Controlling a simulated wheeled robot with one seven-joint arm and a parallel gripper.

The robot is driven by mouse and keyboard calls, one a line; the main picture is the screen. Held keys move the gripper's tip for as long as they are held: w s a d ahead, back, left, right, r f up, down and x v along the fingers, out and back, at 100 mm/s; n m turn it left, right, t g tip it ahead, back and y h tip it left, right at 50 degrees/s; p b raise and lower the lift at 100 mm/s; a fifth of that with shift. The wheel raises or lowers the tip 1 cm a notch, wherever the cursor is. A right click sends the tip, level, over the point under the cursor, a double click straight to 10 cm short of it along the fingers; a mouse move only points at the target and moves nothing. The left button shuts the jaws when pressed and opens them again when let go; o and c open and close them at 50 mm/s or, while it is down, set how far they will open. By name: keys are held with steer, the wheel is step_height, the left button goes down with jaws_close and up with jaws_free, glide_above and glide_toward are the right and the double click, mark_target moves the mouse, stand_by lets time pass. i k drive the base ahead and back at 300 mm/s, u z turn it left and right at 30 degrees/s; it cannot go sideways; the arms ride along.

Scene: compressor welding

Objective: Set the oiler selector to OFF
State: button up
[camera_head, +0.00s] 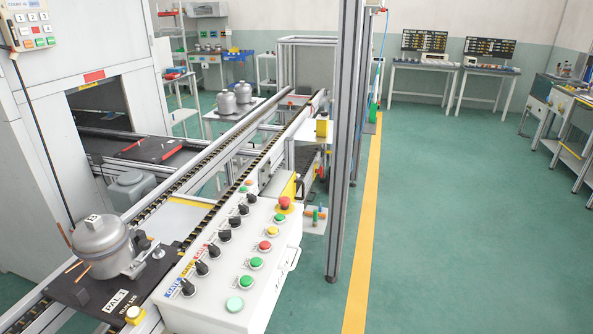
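A white sloped control panel (212,296) stands in the lower middle. A row of several black selector knobs (213,250) runs up its left side. A column of buttons runs up the right side: green (257,262), red (264,245), yellow (272,231) and others. A red mushroom button (285,203) is at the far end. My gripper is not in view.
A grey compressor (103,246) sits on a black pallet (85,293) left of the panel, on a conveyor (190,172). A metal post (343,150) rises just beyond the panel's right. Green floor (460,220) is open to the right, past a yellow line (366,220).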

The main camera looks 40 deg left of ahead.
mark_target(251, 198)
steer(key=i, duration=0.8)
steer(key=u, duration=2.8)
